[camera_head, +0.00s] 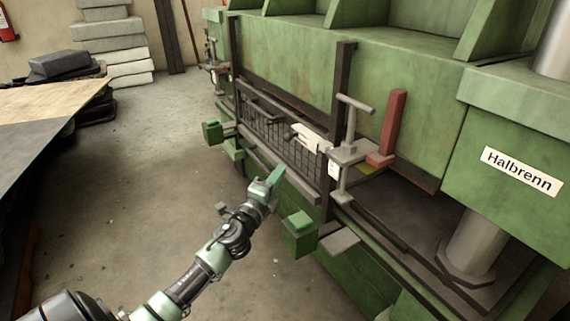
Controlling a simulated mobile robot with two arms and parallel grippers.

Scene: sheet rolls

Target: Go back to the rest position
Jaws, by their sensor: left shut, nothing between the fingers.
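My left arm comes in from the lower left of the head view. My left gripper (274,178) is shut and empty. It is in front of the green machine (400,85), close to its front rail, between two green blocks. I cannot tell whether it touches the rail. My right gripper is not in view.
Green blocks (299,234) and (212,132) stick out from the machine's front. A mesh guard (275,135), a clamp handle (354,104) and a red bar (393,122) are behind the gripper. A table (45,105) stands at left. The floor (150,165) between is clear.

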